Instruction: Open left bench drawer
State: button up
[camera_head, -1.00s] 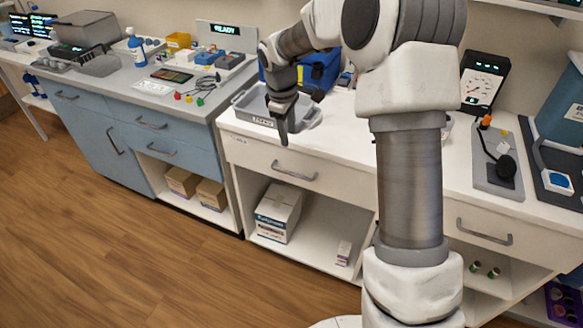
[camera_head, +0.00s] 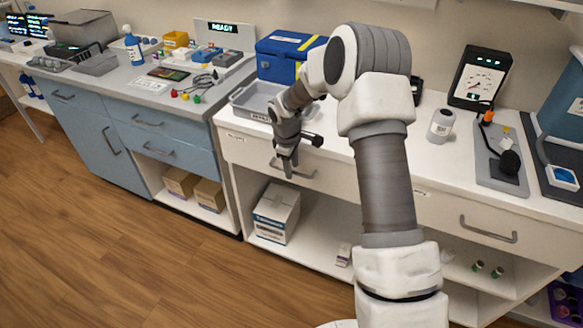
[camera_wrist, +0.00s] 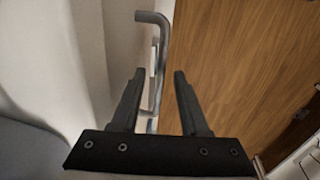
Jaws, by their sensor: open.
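The left drawer (camera_head: 243,151) of the white bench has a pale front and appears closed. Its grey bar handle (camera_head: 304,174) is partly hidden behind my gripper (camera_head: 288,170) in the head view. In the wrist view the handle (camera_wrist: 154,45) runs away from the camera, and its lower part lies in line with the gap between the two dark fingers of my gripper (camera_wrist: 159,78). The fingers are apart with nothing clamped. I cannot tell whether either finger touches the handle.
A grey tray (camera_head: 238,103) and a blue case (camera_head: 283,57) sit on the bench top above the drawer. An open shelf below holds a cardboard box (camera_head: 276,213). The right drawer has its own handle (camera_head: 487,231). Wooden floor (camera_head: 120,245) in front is clear.

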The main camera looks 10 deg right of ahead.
grip_shut()
dwell(1.5)
